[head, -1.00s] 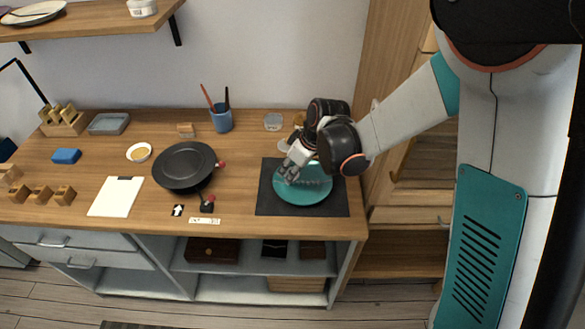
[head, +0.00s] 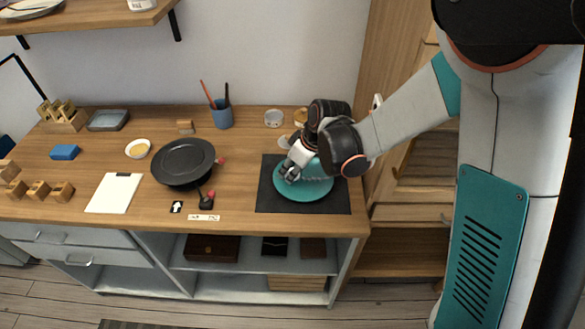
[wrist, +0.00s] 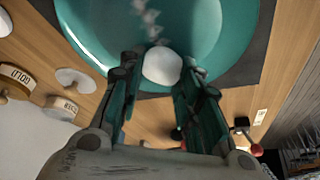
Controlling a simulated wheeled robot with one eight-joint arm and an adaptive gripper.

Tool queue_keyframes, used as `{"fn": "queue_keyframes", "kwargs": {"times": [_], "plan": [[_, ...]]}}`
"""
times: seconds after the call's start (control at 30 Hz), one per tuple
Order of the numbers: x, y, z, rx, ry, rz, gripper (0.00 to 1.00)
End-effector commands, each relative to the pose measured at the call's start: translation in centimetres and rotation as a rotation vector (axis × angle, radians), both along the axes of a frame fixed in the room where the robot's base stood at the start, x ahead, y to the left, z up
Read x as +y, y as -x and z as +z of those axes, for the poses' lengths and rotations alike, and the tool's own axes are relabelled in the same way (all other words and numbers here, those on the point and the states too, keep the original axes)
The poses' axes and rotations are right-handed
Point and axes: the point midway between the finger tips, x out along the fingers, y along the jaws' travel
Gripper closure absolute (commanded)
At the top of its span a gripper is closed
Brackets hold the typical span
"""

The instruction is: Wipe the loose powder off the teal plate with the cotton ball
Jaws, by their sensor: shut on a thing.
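The teal plate (head: 316,190) lies on a dark mat (head: 335,205) at the right end of the workbench. My gripper (head: 288,177) is low over the plate's left part. In the wrist view my gripper (wrist: 160,82) is shut on the white cotton ball (wrist: 162,65), which sits between the fingertips over the plate (wrist: 100,30) near its rim. A wavy pale streak of powder (wrist: 150,20) runs across the plate from the ball. A faint part of it also shows in the head view. I cannot tell whether the ball touches the plate.
A black pan-like dish (head: 184,162) on a stand, a white pad (head: 115,193) and a blue cup with brushes (head: 221,114) stand to the left. Small jars, one labelled gold (wrist: 15,78), are close behind the plate.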

Motion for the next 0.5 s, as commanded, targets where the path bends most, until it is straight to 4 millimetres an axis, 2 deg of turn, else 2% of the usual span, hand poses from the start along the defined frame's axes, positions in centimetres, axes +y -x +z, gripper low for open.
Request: {"fn": "queue_keyframes", "kwargs": {"times": [0.23,0.5], "plan": [[-0.02,1.06,0.13,0.0,0.0,0.0,0.88],[0.0,0.22,-0.01,0.0,0.0,0.0,0.88]]}}
